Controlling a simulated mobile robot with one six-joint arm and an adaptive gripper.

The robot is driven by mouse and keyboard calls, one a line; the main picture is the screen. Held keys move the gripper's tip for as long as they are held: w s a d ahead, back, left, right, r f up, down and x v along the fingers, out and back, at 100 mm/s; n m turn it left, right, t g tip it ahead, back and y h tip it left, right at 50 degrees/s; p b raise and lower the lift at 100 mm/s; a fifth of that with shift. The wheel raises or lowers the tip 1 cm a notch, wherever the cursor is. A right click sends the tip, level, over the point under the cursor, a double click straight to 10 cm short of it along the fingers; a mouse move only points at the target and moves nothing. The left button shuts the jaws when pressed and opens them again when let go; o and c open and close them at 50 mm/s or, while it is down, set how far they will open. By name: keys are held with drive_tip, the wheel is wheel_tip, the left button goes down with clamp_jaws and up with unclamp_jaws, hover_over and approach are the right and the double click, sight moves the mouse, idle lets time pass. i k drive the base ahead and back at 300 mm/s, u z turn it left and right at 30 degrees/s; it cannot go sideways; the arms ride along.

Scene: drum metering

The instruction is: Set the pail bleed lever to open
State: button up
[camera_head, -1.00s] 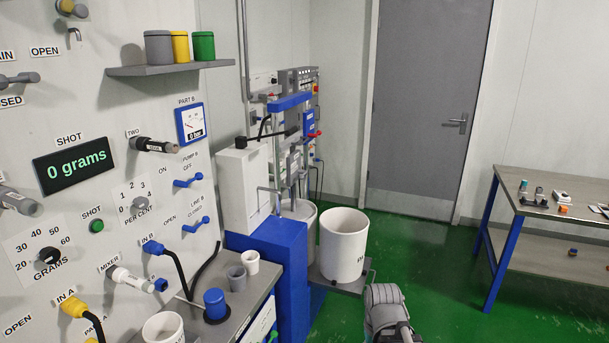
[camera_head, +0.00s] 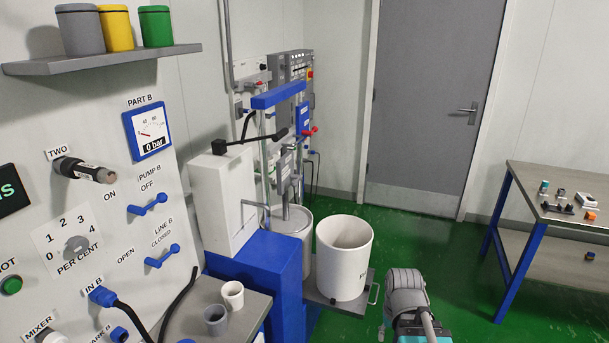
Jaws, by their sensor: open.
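A white pail (camera_head: 343,262) stands on a low grey shelf with a rail (camera_head: 350,307), right of a blue pedestal (camera_head: 262,266). Behind it is a drum-like white container (camera_head: 296,226) under a pump frame with a blue crossbar (camera_head: 278,96). A small red lever (camera_head: 310,131) sits by a blue panel behind the pump. A black-tipped handle (camera_head: 281,134) projects beside the frame. No label readable here says which part is the pail bleed lever. A grey and teal part of my arm (camera_head: 407,300) shows at the bottom; my gripper's fingers are out of view.
The left wall panel carries blue levers for pump B (camera_head: 148,205) and line B (camera_head: 162,256), and a Part B gauge (camera_head: 148,132). Two cups (camera_head: 232,295) stand on a bench. A workbench (camera_head: 550,213) is at right. Green floor is open before the grey door (camera_head: 425,110).

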sight(294, 183)
drive_tip(key=z, duration=0.2)
drive_tip(key=i, duration=0.95)
drive_tip(key=z, duration=0.2)
